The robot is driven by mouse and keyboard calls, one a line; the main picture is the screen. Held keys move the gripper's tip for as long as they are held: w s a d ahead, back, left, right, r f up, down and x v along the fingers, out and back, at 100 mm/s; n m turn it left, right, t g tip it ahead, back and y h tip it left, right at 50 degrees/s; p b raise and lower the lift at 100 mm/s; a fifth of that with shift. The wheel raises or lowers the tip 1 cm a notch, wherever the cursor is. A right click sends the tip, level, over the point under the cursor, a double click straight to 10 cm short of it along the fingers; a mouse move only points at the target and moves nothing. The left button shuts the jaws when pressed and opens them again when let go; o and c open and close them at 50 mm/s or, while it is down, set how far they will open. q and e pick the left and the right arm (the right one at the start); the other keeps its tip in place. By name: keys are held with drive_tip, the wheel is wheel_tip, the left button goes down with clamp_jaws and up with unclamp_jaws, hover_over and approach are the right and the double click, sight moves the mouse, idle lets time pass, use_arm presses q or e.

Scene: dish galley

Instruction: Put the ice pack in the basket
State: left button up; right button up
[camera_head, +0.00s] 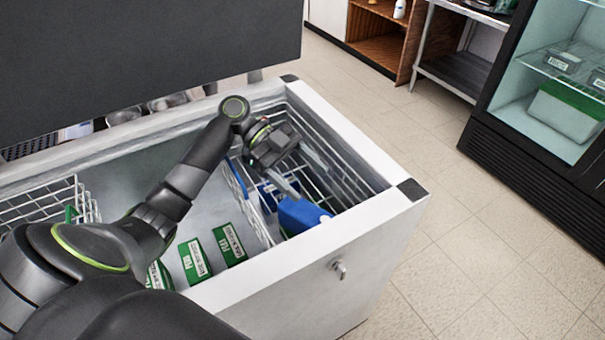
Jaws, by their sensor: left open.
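A blue ice pack (302,215) lies at the front of the right-hand white wire basket (345,184), inside the open chest freezer. Its lower part is hidden by the freezer's front wall. More blue shows just behind it, partly covered by my arm. My left gripper (303,172) reaches into the freezer from the left. Its fingers are apart with nothing between them, above and just behind the blue ice pack. I cannot tell whether a finger touches it. My right gripper is not in view.
The chest freezer (300,262) has high white walls and a raised dark lid (150,55). Green boxes (229,244) lie on its floor beside another wire basket (45,203) at left. A glass-door fridge (550,95) stands right, with clear floor between.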

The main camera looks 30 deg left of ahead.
use_arm(q)
drive_tip(key=shift+r, duration=0.15)
drive_tip(key=v, duration=1.2)
drive_tip(key=shift+r, duration=0.45)
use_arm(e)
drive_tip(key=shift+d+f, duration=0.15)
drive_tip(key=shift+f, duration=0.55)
